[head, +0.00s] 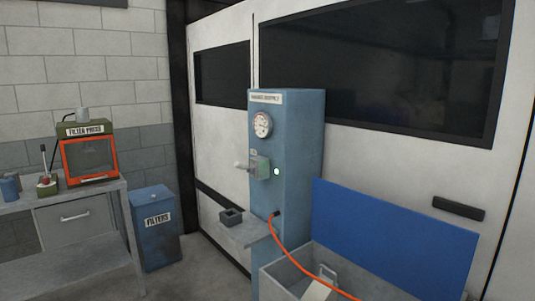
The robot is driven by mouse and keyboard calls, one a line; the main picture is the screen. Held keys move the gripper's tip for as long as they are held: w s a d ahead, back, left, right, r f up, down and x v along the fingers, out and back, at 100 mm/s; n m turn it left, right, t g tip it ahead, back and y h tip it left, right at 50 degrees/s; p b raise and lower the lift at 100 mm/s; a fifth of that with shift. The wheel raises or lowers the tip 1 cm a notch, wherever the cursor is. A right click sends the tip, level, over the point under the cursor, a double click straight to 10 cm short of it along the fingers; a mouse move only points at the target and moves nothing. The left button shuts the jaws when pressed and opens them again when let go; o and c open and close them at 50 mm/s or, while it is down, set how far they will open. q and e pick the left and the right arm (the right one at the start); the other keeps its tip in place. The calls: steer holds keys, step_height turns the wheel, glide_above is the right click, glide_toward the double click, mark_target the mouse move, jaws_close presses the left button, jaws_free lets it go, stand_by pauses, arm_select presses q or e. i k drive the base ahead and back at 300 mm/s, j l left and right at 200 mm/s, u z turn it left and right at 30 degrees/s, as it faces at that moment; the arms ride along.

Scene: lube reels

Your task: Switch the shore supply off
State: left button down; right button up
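The shore supply (300,130) is a tall blue cabinet standing against the pale wall in the middle of the head view. A label with small, hard-to-read lettering is at its top, with a round gauge (262,125) below. A pale green lamp (277,172) beside the box looks lit. An orange cable (287,252) is plugged in lower on the cabinet. Neither of my grippers is in view.
A small shelf (245,234) with a dark grey holder (231,217) juts out below the switch. An open grey chest (285,279) with a raised blue lid (390,240) stands in front at the right. A filters bin (155,240) and bench (110,200) with a filter press (88,153) are left.

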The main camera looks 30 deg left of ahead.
mark_target(237, 165)
steer(key=i+j+z, duration=0.15)
steer(key=j, duration=0.25)
steer(key=i+j+z, duration=0.15)
steer(key=j, duration=0.3)
steer(key=i+j+z, duration=0.2)
steer(key=j, duration=0.2)
steer(key=j+z, duration=0.15)
steer(key=j, duration=0.3)
steer(key=i+j, duration=0.1)
steer(key=j, duration=0.55)
steer(key=i+j, duration=0.15)
steer(key=j, duration=0.55)
steer(key=i+j+z, duration=0.1)
steer(key=j, duration=0.55)
steer(key=i+j, duration=0.1)
steer(key=j, duration=0.55)
